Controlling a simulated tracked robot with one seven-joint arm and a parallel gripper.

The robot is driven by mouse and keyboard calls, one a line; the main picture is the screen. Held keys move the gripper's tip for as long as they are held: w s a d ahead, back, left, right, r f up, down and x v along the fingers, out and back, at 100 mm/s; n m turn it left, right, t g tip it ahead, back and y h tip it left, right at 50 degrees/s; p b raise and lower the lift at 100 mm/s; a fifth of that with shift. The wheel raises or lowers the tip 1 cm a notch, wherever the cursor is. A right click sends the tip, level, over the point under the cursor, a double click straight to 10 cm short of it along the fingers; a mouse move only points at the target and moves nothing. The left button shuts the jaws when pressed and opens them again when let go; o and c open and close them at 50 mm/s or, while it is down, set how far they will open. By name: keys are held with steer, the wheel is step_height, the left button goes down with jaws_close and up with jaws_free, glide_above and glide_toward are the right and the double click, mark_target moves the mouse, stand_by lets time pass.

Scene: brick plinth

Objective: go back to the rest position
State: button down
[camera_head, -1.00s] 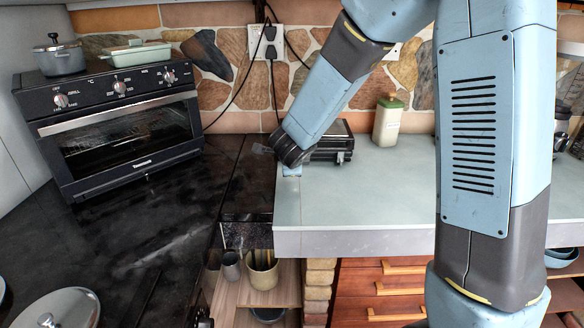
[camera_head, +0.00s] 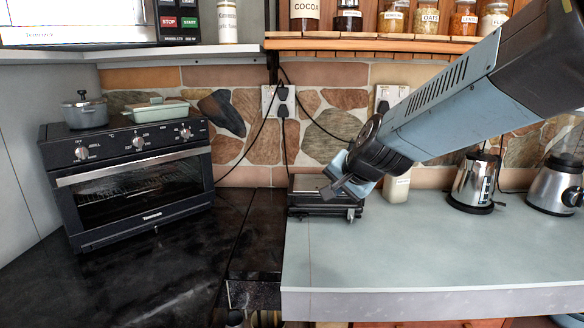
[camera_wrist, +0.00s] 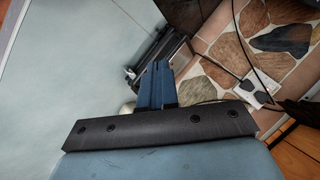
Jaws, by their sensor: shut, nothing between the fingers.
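My gripper (camera_head: 349,187) is at the end of my blue-grey arm, which reaches in from the upper right in the head view. It is over the back of the pale counter (camera_head: 430,245), in front of a small black appliance (camera_head: 308,190) that it partly hides. In the wrist view my gripper's blue fingers (camera_wrist: 157,84) are together and empty, pointing towards the counter and the stone wall. I cannot tell the exact gap between the fingers and the appliance.
A black toaster oven (camera_head: 130,185) stands left, with a pot (camera_head: 85,112) and a dish (camera_head: 156,109) on top. A kettle (camera_head: 474,182) and a blender (camera_head: 556,184) stand right. A jar shelf (camera_head: 400,46) hangs above. The front counter is clear.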

steer(key=s+d+r+n+g+h, duration=0.1)
steer(key=s+d+n, duration=0.2)
steer(key=s+d, duration=0.4)
steer(key=s+d+r+n+g+h, duration=0.1)
steer(key=s+d+n+h, duration=0.1)
steer(key=s+d, duration=0.5)
steer(key=s+n, duration=0.1)
steer(key=s, duration=0.4)
steer(key=shift+r+n+g+h, duration=0.25)
steer(key=shift+n+g+h, duration=0.05)
steer(key=shift+g, duration=0.1)
steer(key=shift+w+d, duration=0.1)
steer(key=shift+d, duration=0.05)
